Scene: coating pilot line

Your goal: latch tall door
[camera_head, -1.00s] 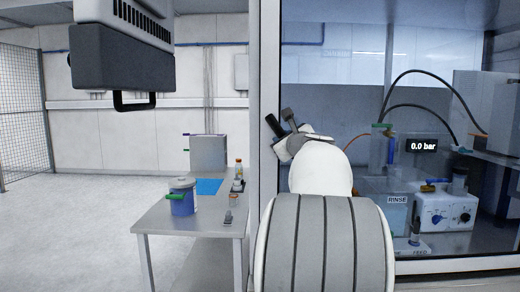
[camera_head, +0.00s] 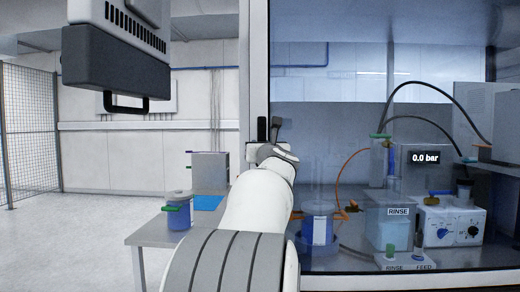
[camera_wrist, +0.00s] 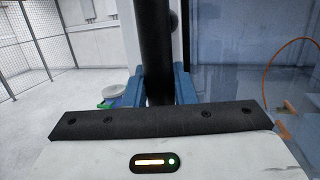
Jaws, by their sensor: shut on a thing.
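The tall door is a large clear pane with a pale upright frame (camera_head: 254,60), right of centre in the head view. A black vertical bar handle (camera_wrist: 154,45) stands at the frame and runs up the wrist view. My gripper (camera_wrist: 158,88) has its blue fingers on both sides of this bar and is shut on it. In the head view my gripper (camera_head: 268,135) is small and dark, at the frame, with my white arm hiding part of it. The latch itself cannot be made out.
Behind the pane are a RINSE vessel (camera_head: 392,236), a cylinder with blue liquid (camera_head: 319,229), hoses and a white pump box (camera_head: 466,227). Left of the frame, a grey table (camera_head: 150,237) holds a blue tub (camera_head: 179,216). Open floor lies further left.

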